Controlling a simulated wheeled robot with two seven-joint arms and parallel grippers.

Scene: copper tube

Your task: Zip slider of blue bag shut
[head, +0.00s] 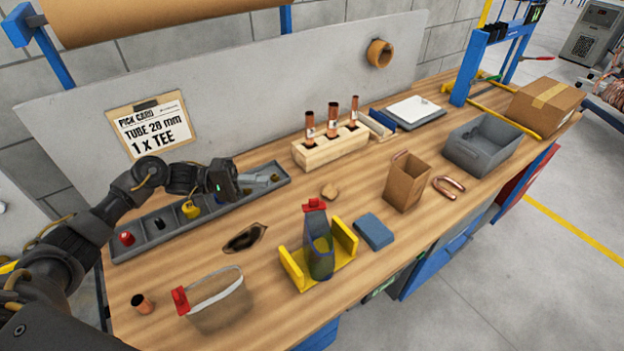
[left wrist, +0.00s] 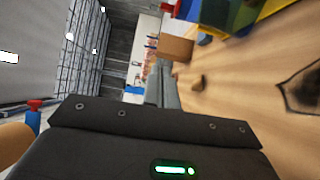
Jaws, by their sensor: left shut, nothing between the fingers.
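The blue bag (head: 320,256) stands upright in a yellow holder (head: 345,240) near the front middle of the table. Its mouth gapes, showing an olive inside, and a red slider (head: 314,204) sits at its top. In the left wrist view, blue and yellow shapes at the top edge seem to be this bag and holder. My left gripper (head: 262,179) is shut and empty over the long grey parts tray, behind and left of the bag and apart from it. Its grey fingers show in the left wrist view (left wrist: 165,88). My right gripper is not in view.
A dark-edged patch (head: 245,238) lies left of the holder, a blue block (head: 374,231) right. A wooden rack (head: 330,147) with copper tubes stands behind.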

